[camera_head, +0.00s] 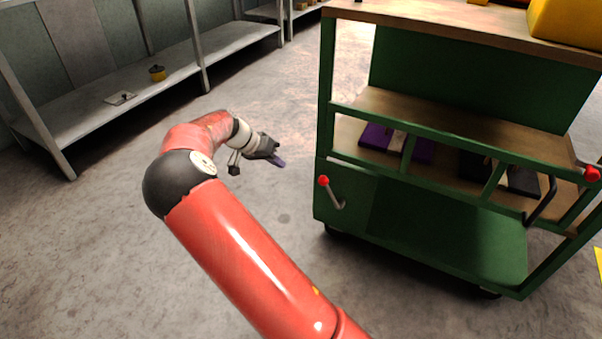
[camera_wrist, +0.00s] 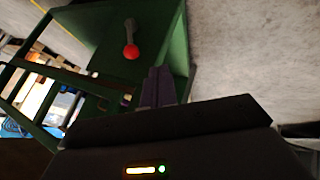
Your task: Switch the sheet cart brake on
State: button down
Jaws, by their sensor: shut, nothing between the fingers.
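The sheet cart (camera_head: 420,222) is a green wheeled frame with wooden shelves at the right of the head view. A lever with a red knob (camera_head: 324,181) stands on the left end of its lower front panel, its grey arm slanting up and left. In the wrist view the red knob (camera_wrist: 131,52) shows on the green panel beyond my fingertips. A second red-knobbed lever (camera_head: 590,174) is at the cart's right edge. My gripper (camera_head: 281,162) is left of the cart, apart from the knob, shut and empty. Its purple fingers (camera_wrist: 158,84) are together in the wrist view.
Purple and dark flat pieces (camera_head: 376,137) lie on the cart's middle shelf behind a green rail. A yellow object (camera_head: 568,22) sits on the cart's top. A grey shelf rack (camera_head: 130,87) stands at the back left. The concrete floor (camera_head: 100,240) around my arm is clear.

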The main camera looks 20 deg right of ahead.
dwell(0.3)
jog(key=s+d+f+b, duration=0.1)
jog(key=s+d+f, duration=0.1)
jog(key=d+f, duration=0.5)
jog(key=shift+s+d, duration=0.35)
jog(key=shift+d, duration=0.85)
jog(key=shift+r, duration=0.1)
